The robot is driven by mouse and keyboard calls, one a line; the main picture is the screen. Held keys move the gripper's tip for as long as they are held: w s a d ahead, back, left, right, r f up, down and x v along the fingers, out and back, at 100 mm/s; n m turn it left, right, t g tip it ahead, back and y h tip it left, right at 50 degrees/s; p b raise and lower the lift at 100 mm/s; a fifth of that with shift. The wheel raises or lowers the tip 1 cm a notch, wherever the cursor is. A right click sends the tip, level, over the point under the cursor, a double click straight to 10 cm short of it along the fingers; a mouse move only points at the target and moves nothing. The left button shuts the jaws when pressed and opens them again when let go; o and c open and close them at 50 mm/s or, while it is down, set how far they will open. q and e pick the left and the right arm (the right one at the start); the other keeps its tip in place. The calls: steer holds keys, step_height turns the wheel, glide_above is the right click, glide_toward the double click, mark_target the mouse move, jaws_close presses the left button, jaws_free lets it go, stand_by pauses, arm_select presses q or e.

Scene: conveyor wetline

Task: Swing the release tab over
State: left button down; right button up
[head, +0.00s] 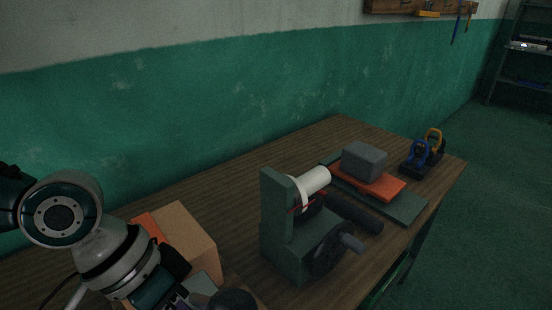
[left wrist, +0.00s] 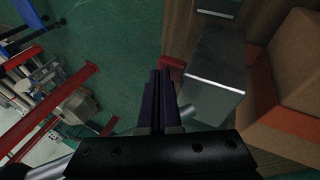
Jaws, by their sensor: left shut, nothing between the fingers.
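My left gripper (left wrist: 160,72) is shut with its two dark fingers together and nothing between them. A small red piece (left wrist: 173,68), possibly the release tab, shows right beside the fingertips; I cannot tell whether they touch. It sits at the end of a grey box-like fixture (left wrist: 217,72) with a bright metal strip, near the table's edge. In the head view the left arm comes in at lower left and the fingertips are not clear. Part of a grey fixture (head: 201,284) shows there, mostly cut off or hidden. My right gripper is not in view.
A cardboard box with an orange band (head: 190,236) stands close to the left arm. A green cranked machine with a white roll (head: 315,180) stands mid-table. Beyond it are a grey block (head: 364,160) on an orange plate (head: 385,188) and blue and yellow clamps (head: 420,153).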

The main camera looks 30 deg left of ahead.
arm_select(q)
steer(key=shift+s+d+f+b, duration=0.1)
steer(key=shift+d+f+b, duration=0.15)
steer(key=shift+f, duration=0.3)
steer(key=shift+s+d+f+b, duration=0.1)
steer(key=shift+d+f+b, duration=0.15)
steer(key=shift+f, duration=0.3)
steer(key=shift+s+d+f+b, duration=0.15)
steer(key=shift+f+b, duration=0.1)
steer(key=shift+f, duration=0.3)
steer(key=shift+w+r, duration=0.1)
steer(key=shift+r+p, duration=0.3)
steer(key=shift+p, duration=0.05)
steer(key=r, duration=0.1)
steer(key=a+r+p, duration=0.1)
steer(key=r+p, duration=0.1)
steer(key=shift+w+a, duration=0.2)
steer(key=shift+w, duration=0.1)
steer(key=p+v, duration=0.1)
steer(key=v, duration=0.8)
steer(key=shift+a+r, duration=0.25)
steer(key=shift+s, duration=0.1)
